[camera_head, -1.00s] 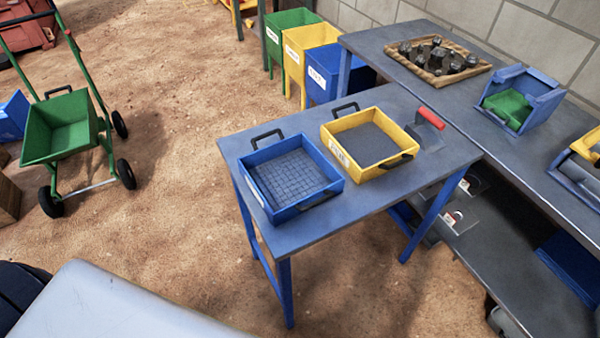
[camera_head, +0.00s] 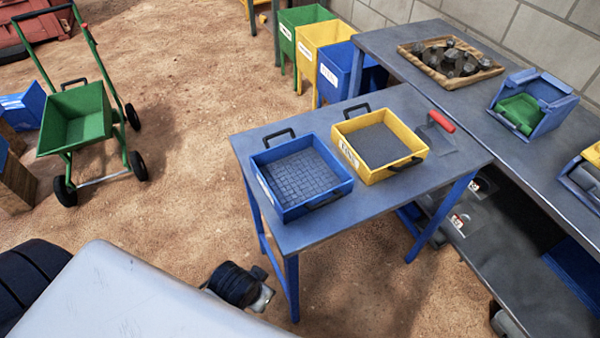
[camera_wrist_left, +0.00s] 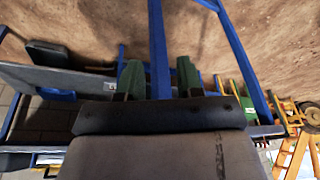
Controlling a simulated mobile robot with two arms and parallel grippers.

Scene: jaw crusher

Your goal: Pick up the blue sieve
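The blue sieve (camera_head: 300,178) is a square blue tray with a dark mesh floor and a black handle at its back and front. It sits flat on the left part of the grey table (camera_head: 420,185) in the head view. My left gripper (camera_wrist_left: 160,68) shows in the left wrist view, with two dark green fingers apart and nothing between them but a blue post behind. The sieve cannot be made out there. A dark arm part of mine (camera_head: 238,285) shows low beside the table's front leg, below the sieve and apart from it. My right gripper is not in view.
A yellow sieve (camera_head: 380,146) stands close to the right of the blue one, with a red-handled scoop (camera_head: 436,132) beyond it. A bench (camera_head: 470,100) with a rock tray adjoins behind. A green cart (camera_head: 80,120) stands left. Open ground lies left of the table.

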